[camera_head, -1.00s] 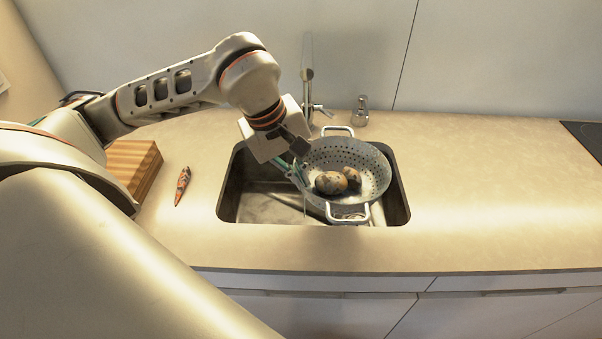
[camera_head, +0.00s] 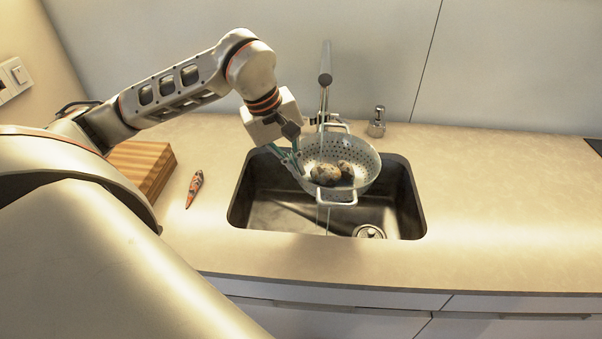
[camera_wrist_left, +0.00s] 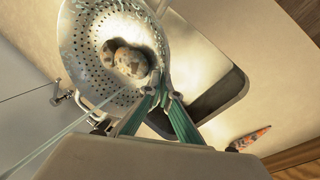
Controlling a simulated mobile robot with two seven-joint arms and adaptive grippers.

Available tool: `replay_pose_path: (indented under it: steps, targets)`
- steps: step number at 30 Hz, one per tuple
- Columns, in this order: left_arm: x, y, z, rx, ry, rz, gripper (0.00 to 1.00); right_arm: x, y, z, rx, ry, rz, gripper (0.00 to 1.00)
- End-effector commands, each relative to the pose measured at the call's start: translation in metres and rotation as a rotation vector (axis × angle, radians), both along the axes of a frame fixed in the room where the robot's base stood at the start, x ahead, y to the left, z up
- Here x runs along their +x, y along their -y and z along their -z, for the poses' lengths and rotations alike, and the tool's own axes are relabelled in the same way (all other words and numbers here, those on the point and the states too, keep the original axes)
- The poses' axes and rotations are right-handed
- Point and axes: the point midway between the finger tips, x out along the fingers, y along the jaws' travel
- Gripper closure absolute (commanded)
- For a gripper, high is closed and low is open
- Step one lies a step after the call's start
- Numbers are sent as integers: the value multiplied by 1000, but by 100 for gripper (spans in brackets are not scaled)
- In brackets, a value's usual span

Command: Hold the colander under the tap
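The metal colander (camera_head: 366,163), with perforated walls and two loop handles, is held over the sink, roughly level. It holds speckled brown potatoes (camera_head: 326,174). My left gripper (camera_head: 297,170) is shut on the colander's left rim. The left wrist view shows its green-sided fingers (camera_wrist_left: 160,90) meeting at the rim of the colander (camera_wrist_left: 88,62). The tap (camera_head: 325,78) stands behind the sink with its spout above the colander. A thin pale streak, apparently water, runs at the colander and shows below it. My right gripper is out of view.
The dark sink (camera_head: 270,205) lies under the colander, its drain (camera_head: 369,231) showing. A soap dispenser (camera_head: 376,122) stands right of the tap. A patterned orange-and-dark object (camera_head: 195,188) and a wooden board (camera_head: 143,165) lie left. The counter at right is clear.

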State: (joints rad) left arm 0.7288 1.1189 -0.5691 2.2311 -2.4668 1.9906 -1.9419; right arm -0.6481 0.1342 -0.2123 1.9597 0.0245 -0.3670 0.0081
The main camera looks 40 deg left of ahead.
Motion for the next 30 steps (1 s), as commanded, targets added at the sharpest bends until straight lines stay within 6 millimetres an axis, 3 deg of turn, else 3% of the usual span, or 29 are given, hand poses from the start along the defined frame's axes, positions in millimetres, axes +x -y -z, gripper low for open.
replay_pose_path:
  steps: [6, 18, 30]
  targets:
    - [8, -18, 5, 0, 2, -3, 100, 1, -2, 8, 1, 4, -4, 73]
    - [22, -45, 9, 1, 3, -1, 100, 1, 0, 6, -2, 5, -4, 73]
    - [25, -52, 10, 1, 4, 1, 100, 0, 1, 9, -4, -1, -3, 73]
